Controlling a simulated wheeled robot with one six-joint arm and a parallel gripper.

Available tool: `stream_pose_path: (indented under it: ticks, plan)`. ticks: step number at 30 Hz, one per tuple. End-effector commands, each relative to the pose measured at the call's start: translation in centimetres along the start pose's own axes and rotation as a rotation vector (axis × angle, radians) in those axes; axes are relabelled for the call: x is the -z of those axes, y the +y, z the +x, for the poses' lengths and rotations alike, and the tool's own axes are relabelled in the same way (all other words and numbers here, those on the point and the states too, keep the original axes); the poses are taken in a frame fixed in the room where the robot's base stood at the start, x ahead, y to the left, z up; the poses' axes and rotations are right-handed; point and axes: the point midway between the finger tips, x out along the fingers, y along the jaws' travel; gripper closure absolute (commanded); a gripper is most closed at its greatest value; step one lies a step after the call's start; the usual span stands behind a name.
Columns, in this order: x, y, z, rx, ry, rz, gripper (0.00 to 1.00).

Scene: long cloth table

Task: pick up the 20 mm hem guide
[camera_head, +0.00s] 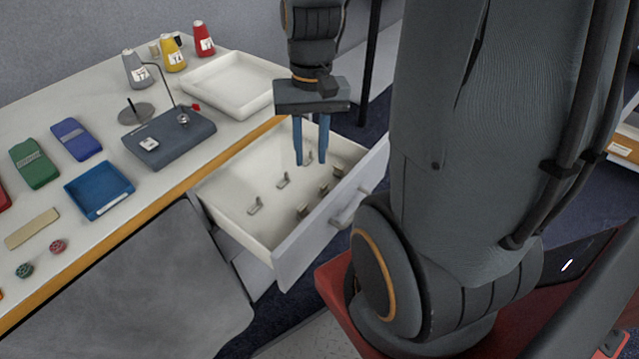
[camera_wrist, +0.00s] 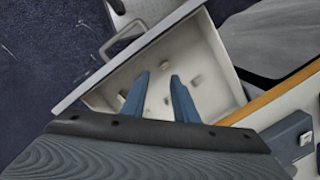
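Several small metal hem guides lie apart in the open white drawer (camera_head: 235,222), among them one at the left (camera_head: 255,205), one in the middle (camera_head: 283,180) and one at the front (camera_head: 302,212). No size marks are readable, so I cannot tell which is the 20 mm one. My gripper (camera_head: 311,161) points down over the drawer's far part, its blue fingers apart and nothing seen held. One guide (camera_head: 308,157) shows between the fingertips in the head view; its depth relative to them is unclear. In the wrist view, small guides (camera_wrist: 195,82) lie beyond the fingertips (camera_wrist: 160,77).
The drawer's front panel with its handle (camera_head: 343,218) and its side walls enclose the guides. On the table are an empty white tray (camera_head: 232,84), a grey-blue device with a lamp-like arm (camera_head: 170,140), a blue tray (camera_head: 99,190), thread cones (camera_head: 172,55) and flat green and blue cases.

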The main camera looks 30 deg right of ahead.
Motion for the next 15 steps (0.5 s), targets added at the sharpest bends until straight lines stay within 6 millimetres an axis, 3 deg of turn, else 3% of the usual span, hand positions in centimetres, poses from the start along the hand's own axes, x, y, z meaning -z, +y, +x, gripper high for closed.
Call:
stream_pose_path:
  ticks: [9, 15]
  plan:
    - [6.5, 4.4, 5.6, 0.103, -0.178, 0.532, 0.73]
    - [8.5, 6.5, 8.6, 0.145, -0.246, 0.738, 0.73]
